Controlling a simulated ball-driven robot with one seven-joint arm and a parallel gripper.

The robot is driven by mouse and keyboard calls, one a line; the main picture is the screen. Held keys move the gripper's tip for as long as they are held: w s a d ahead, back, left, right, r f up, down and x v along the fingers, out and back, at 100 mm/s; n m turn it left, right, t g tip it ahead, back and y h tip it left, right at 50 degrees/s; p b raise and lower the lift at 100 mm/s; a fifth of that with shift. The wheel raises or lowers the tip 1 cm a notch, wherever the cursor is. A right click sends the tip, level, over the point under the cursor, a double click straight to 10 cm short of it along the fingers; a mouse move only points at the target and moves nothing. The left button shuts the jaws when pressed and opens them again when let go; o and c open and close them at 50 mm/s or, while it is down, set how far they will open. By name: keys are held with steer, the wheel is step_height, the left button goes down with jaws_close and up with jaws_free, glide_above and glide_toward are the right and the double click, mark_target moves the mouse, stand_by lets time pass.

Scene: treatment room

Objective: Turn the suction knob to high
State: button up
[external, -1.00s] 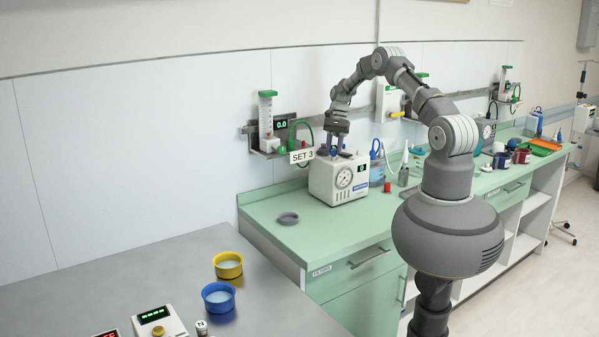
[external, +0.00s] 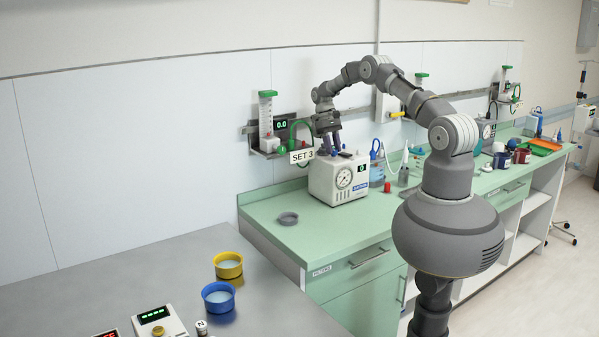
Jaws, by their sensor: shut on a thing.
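The suction unit (external: 325,183) is a white box with a round dial gauge (external: 344,176) and a small green display (external: 362,168) on its front. It stands on the green counter, below the SET 3 sign. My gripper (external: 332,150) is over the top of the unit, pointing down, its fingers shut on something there. The thing between the fingers is too small and too covered to make out; it is at the unit's top, where a knob may be. The knob's setting cannot be read.
A grey dish (external: 288,218) lies on the counter left of the unit. The wall shelf with a flowmeter (external: 267,118) is close behind. The counter's front left is clear.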

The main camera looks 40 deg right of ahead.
steer(key=shift+a+n+h, duration=0.1)
steer(key=shift+n+h, duration=0.5)
steer(key=shift+n, duration=1)
steer(key=o, duration=1)
steer(key=v, duration=0.7)
steer(key=shift+r, duration=0.3)
steer(key=shift+w, duration=0.15)
